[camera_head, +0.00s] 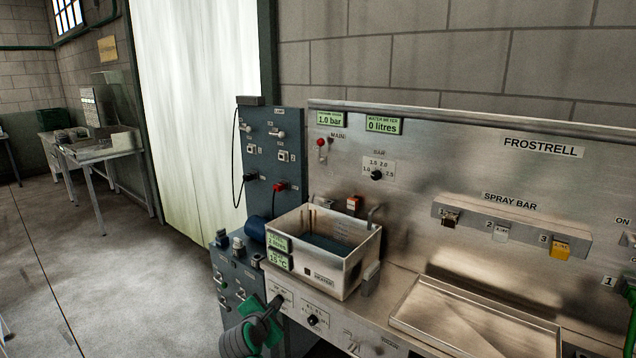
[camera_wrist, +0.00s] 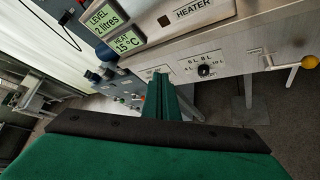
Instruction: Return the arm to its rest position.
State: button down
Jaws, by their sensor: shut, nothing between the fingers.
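My gripper (camera_head: 274,305) is at the bottom of the head view, in front of the panel below the white tank. Its green and dark fingers are shut with nothing between them. In the wrist view my gripper (camera_wrist: 160,78) points at the front panel, just left of a dark knob (camera_wrist: 204,71). I cannot tell whether the fingertips touch the panel. The rest of my arm is mostly out of view.
A white tank (camera_head: 325,250) of liquid stands on the steel bench, its displays reading 2 litres and 15 °C. A grey-blue switch panel (camera_head: 272,150) is behind it. A steel tray (camera_head: 480,318) lies right. Open floor (camera_head: 110,270) is left.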

jog(key=s+a+f+m+y, duration=0.25)
jog(key=s+f+m, duration=0.35)
jog(key=s+f, duration=0.9)
jog(key=s+d+f+m+y, duration=0.1)
jog(key=s+d+f+m, duration=0.2)
jog(key=s, duration=0.5)
jog(key=s+f+m, duration=0.3)
jog(key=s+f, duration=0.1)
jog(key=s, duration=0.4)
jog(key=s+d+r+m+t, duration=0.1)
jog(key=s+d+m, duration=0.2)
jog(key=s, duration=0.6)
jog(key=s+d+r+m+t, duration=0.1)
jog(key=s+d+m, duration=0.25)
jog(key=s, duration=0.45)
jog(key=s+d+r+m, duration=0.2)
jog(key=s+r+m, duration=0.1)
jog(key=s+r, duration=0.2)
jog(key=s+d+r+m+h, duration=0.1)
jog(key=s+d+r+m, duration=0.2)
jog(key=s, duration=0.6)
notch_tip(320, 180, up, 2)
jog(key=shift+s+d+r+m+t, duration=0.2)
jog(key=shift+s+d+m+t, duration=0.05)
jog(key=shift+s+m+t, duration=0.1)
jog(key=shift+w+h, duration=0.1)
jog(key=shift+h, duration=0.15)
